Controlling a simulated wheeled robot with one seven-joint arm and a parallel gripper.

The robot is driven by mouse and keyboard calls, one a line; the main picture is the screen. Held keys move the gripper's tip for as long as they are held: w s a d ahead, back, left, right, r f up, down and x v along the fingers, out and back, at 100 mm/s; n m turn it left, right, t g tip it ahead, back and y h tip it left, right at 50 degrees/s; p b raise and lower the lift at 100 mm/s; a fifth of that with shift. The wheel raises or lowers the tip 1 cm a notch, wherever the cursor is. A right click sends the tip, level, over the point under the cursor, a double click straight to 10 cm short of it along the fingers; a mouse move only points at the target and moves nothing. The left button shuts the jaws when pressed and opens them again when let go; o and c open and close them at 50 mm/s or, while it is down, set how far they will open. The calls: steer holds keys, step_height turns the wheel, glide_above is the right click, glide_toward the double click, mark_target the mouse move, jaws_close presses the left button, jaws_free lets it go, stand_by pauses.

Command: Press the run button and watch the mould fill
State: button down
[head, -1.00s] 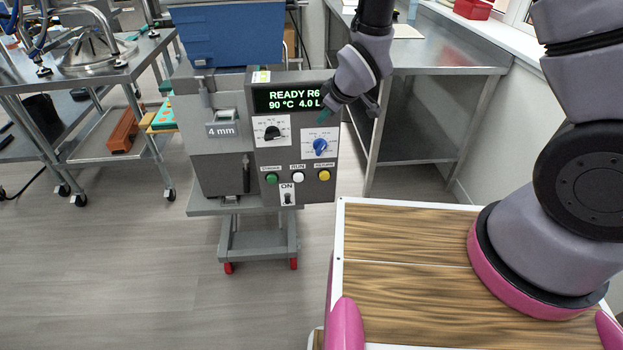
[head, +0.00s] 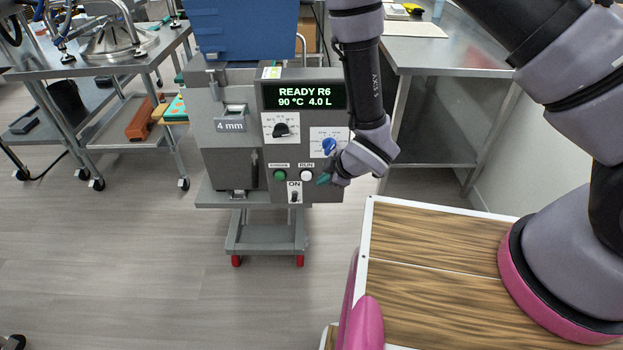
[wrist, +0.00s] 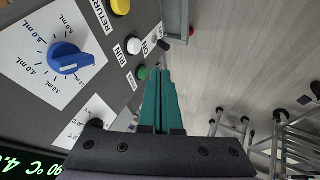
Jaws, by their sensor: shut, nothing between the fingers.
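The white run button (head: 306,175) sits between the green button (head: 278,175) and my gripper (head: 324,179). My gripper is shut and empty, its teal fingertips just right of the run button in the head view. In the wrist view the white run button (wrist: 134,46) lies beyond and left of the shut teal fingers (wrist: 166,72), apart from them in the picture. The gripper hides the yellow return button in the head view; it shows in the wrist view (wrist: 120,6). No mould is clearly visible.
A blue dial (head: 329,146) and a black dial (head: 281,130) stick out above the buttons. The ON switch (head: 294,193) is below them. A steel table (head: 440,60) stands at the right, and a steel trolley (head: 130,70) at the left.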

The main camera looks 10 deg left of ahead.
mark_target(309, 178)
steer(key=shift+w+a+f, duration=0.95)
steer(key=shift+w+f, duration=0.3)
steer(key=shift+f, duration=0.05)
steer(key=shift+w+a+f, duration=0.9)
steer(key=shift+w+f, duration=0.4)
steer(key=shift+f, duration=0.05)
steer(key=shift+w+a+f, duration=0.95)
steer(key=shift+w+f, duration=0.3)
steer(key=shift+f, duration=0.05)
